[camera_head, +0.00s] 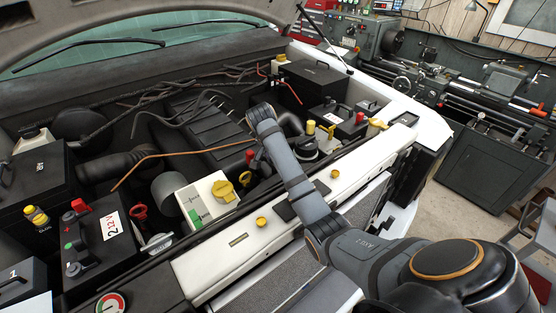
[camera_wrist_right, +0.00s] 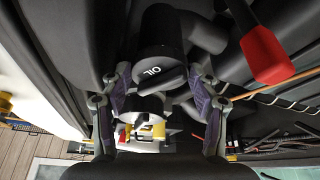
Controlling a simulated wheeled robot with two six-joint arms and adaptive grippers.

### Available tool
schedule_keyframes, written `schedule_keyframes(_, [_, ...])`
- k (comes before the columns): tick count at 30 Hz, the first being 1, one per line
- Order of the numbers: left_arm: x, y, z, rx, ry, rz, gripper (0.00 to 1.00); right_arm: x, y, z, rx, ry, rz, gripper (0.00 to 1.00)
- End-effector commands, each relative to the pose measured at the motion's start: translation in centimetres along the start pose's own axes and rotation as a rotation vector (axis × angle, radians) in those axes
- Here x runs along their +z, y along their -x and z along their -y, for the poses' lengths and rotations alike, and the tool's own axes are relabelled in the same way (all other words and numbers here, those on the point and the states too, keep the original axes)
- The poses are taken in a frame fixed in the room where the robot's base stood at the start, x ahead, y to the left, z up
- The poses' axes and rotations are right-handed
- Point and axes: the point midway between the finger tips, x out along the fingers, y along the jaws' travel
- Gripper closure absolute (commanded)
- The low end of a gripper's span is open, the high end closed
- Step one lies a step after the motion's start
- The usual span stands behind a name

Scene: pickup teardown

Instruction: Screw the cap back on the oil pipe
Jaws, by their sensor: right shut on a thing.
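In the right wrist view a black round cap marked OIL (camera_wrist_right: 152,72) sits between the two purple-padded fingers of my right gripper (camera_wrist_right: 158,84), which is shut on it. A dark cylinder (camera_wrist_right: 160,28) continues straight behind the cap. I cannot tell where the cap ends and the oil pipe begins, or whether the cap is seated. In the head view my right arm reaches from the lower right into the engine bay. Its gripper and the cap are hidden there behind the arm's end. My left gripper is not in view.
A red-ended lever (camera_wrist_right: 265,55) is close on the right in the wrist view. In the head view a white tank with a yellow cap (camera_head: 223,188), a copper-coloured rod (camera_head: 185,153) and a battery (camera_head: 97,232) lie left of my arm. The white front beam (camera_head: 225,252) runs along the near edge.

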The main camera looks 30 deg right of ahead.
Motion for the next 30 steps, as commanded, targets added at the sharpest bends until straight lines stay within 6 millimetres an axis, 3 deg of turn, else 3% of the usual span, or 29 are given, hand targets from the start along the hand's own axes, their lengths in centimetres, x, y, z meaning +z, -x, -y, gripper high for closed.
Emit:
schedule_keyframes(5, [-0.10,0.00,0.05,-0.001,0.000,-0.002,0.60,-0.06,-0.12,-0.27,0.104,-0.222,-0.001,0.79])
schedule_keyframes(11, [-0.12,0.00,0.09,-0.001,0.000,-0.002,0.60,-0.09,-0.25,-0.46,0.119,-0.251,-0.004,0.79])
schedule_keyframes(12, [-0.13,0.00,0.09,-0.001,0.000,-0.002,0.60,-0.09,-0.26,-0.48,0.119,-0.250,-0.004,0.35])
schedule_keyframes(17, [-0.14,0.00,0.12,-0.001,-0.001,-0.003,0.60,-0.12,-0.23,-0.47,0.118,-0.249,-0.004,0.13])
schedule_keyframes(30, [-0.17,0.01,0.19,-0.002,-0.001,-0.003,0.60,-0.11,-0.13,-0.33,0.112,-0.247,-0.003,0.13])
